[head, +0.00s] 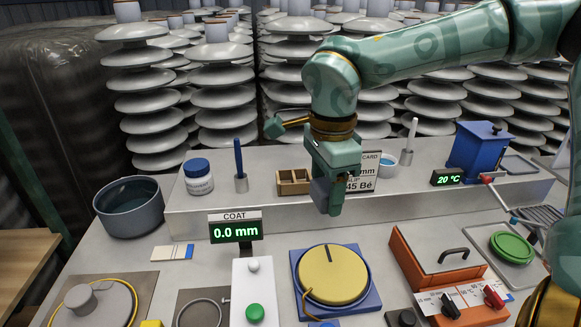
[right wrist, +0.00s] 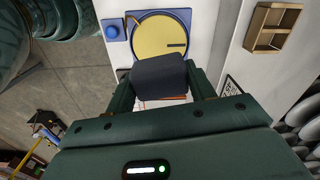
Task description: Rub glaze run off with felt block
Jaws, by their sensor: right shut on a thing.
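My right gripper (head: 328,205) is shut on a dark grey block (head: 319,192), likely the felt block, and holds it above the bench. In the right wrist view the block (right wrist: 160,77) sits between the two fingers (right wrist: 162,95). Below it, a round yellow disc (head: 333,279) rests on a blue square base (head: 366,296); the disc also shows in the right wrist view (right wrist: 155,35). A short dark streak (head: 329,254) lies near the disc's far rim, perhaps the glaze run. The block is apart from the disc. My left gripper is not in view.
A display reading 0.0 mm (head: 236,230) stands left of the disc; an orange box (head: 436,262) with a handle stands right. Behind, a raised shelf holds a wooden tray (head: 293,189), a white jar (head: 199,184) and a sign (head: 368,163). A dark bowl (head: 130,215) stands left.

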